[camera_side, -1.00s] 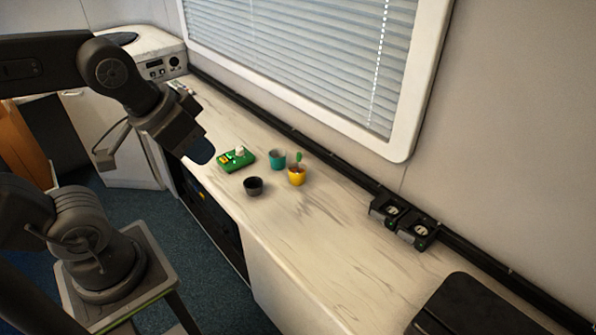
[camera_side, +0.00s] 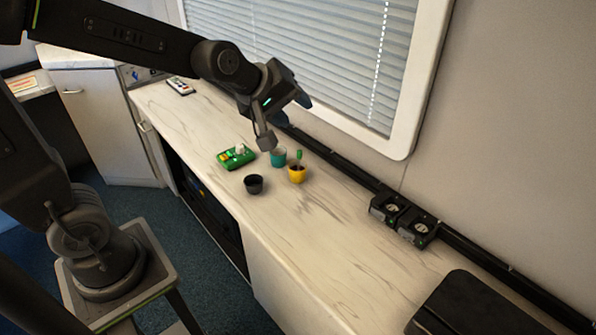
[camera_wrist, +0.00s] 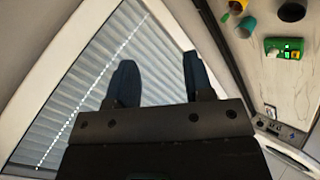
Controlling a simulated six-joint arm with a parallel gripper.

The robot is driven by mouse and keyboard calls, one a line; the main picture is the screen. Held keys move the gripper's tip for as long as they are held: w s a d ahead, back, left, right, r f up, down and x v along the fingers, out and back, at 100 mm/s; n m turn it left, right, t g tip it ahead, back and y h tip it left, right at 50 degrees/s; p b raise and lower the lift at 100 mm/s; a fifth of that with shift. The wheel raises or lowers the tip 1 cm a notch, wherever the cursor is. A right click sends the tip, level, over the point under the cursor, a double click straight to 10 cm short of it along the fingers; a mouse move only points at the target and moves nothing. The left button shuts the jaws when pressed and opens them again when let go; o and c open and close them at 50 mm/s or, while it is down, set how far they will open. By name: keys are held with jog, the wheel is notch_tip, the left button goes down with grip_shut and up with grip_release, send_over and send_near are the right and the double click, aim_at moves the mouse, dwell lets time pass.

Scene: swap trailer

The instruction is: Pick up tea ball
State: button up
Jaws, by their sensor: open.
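I cannot tell for sure which thing is the tea ball. A yellow cup (camera_side: 297,174) on the counter has a small upright green piece (camera_side: 299,155) sticking out of it. A green tray (camera_side: 229,165) holds a small white rounded thing (camera_side: 239,148) and other small bits; the tray also shows in the wrist view (camera_wrist: 271,46). My gripper (camera_side: 293,108) is raised above and behind the cups, near the window. In the wrist view my gripper (camera_wrist: 160,62) has its two dark fingers apart, with nothing between them.
A teal cup (camera_side: 278,158) and a black cup (camera_side: 253,185) stand close to the yellow cup. The counter to the right of the cups is largely clear.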

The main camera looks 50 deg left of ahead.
jog(key=w+a+f+n+t+y, duration=0.25)
jog(key=w+f+n, duration=0.35)
jog(key=w+n, duration=0.4)
jog(key=n+y, duration=0.7)
jog(key=n, duration=0.9)
send_over(299, 155)
jog(key=d, duration=0.6)
notch_tip(299, 155, down, 17)
jog(key=s+a+f+n+y, duration=0.1)
jog(key=f+n, duration=0.1)
jog(key=a+f+n+y, duration=0.1)
jog(key=f+n, duration=0.1)
jog(key=s+a+f+n+t+y, duration=0.1)
jog(key=f+n+y, duration=0.1)
jog(key=f, duration=0.1)
jog(key=shift+s+a, duration=0.1)
jog(key=shift+s, duration=0.25)
jog(key=shift+x, duration=2.4)
grip_shut()
